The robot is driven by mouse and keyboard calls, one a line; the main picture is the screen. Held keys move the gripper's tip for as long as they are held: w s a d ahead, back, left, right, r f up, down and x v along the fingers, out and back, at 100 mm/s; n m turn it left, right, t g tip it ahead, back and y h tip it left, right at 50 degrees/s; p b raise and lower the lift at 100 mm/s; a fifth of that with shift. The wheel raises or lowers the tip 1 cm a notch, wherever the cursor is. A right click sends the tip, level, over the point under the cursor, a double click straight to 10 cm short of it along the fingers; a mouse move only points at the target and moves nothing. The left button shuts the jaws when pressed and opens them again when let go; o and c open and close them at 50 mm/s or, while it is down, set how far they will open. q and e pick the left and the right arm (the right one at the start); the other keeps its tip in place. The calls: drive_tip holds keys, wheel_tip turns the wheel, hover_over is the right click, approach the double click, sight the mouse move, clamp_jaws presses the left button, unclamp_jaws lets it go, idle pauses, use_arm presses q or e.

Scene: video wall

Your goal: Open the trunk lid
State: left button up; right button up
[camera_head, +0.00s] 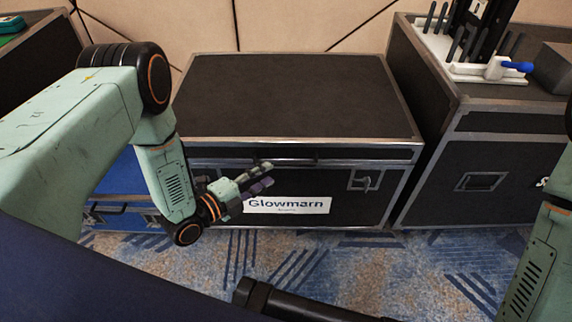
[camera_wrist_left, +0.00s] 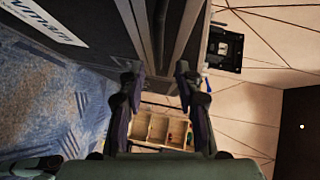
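The trunk is a black case with metal edges and a white "Glowmarn" label (camera_head: 287,205) on its front. Its lid (camera_head: 295,95) lies flat and closed in the head view. A latch (camera_head: 363,181) sits on the front right. My left gripper (camera_head: 267,174) is in front of the trunk, just below the lid's front edge and above the label's left part. In the left wrist view its fingers (camera_wrist_left: 160,85) are apart with nothing between them, and the trunk front (camera_wrist_left: 95,30) lies beside them. I cannot tell whether they touch it. My right arm shows at the right edge; its gripper is out of view.
A second black case (camera_head: 482,165) stands close on the right with a white-based device (camera_head: 490,72) on top. A blue case (camera_head: 125,195) is at the left, partly behind my left arm. A panelled wall (camera_head: 290,25) is behind the trunk. Patterned carpet (camera_head: 300,265) lies in front.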

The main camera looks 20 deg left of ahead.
sight(284, 163)
use_arm(q)
drive_tip(key=shift+b+x, duration=1.65)
drive_tip(key=shift+x, duration=2.25)
drive_tip(key=shift+a, duration=0.1)
drive_tip(key=shift+c, duration=0.3)
clamp_jaws()
